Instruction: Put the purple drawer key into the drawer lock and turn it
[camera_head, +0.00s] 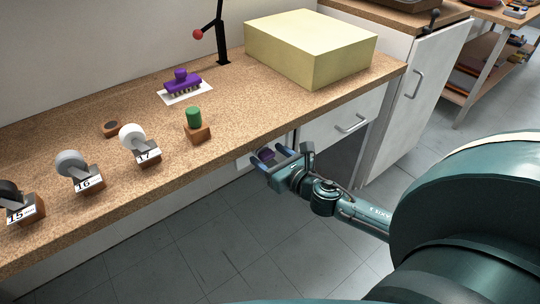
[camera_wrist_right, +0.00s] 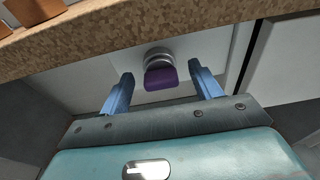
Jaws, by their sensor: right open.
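The purple drawer key (camera_wrist_right: 160,78) shows in the right wrist view at a round silver drawer lock (camera_wrist_right: 157,55) on a pale front under the bench edge. Its purple grip faces me, and its shaft is hidden. In the head view the purple key (camera_head: 266,154) is partly hidden by my gripper. My right gripper (camera_wrist_right: 162,86) is open, with one blue finger on each side of the key and a gap on both sides. It also shows in the head view (camera_head: 270,160), below the bench edge. My left gripper is not in view.
The speckled bench top (camera_head: 240,125) overhangs the lock closely. On it stand a green cylinder on a wooden block (camera_head: 194,124), a purple brush-like object (camera_head: 181,82), numbered stands and a yellow box (camera_head: 310,48). A drawer handle (camera_head: 352,124) is to the right.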

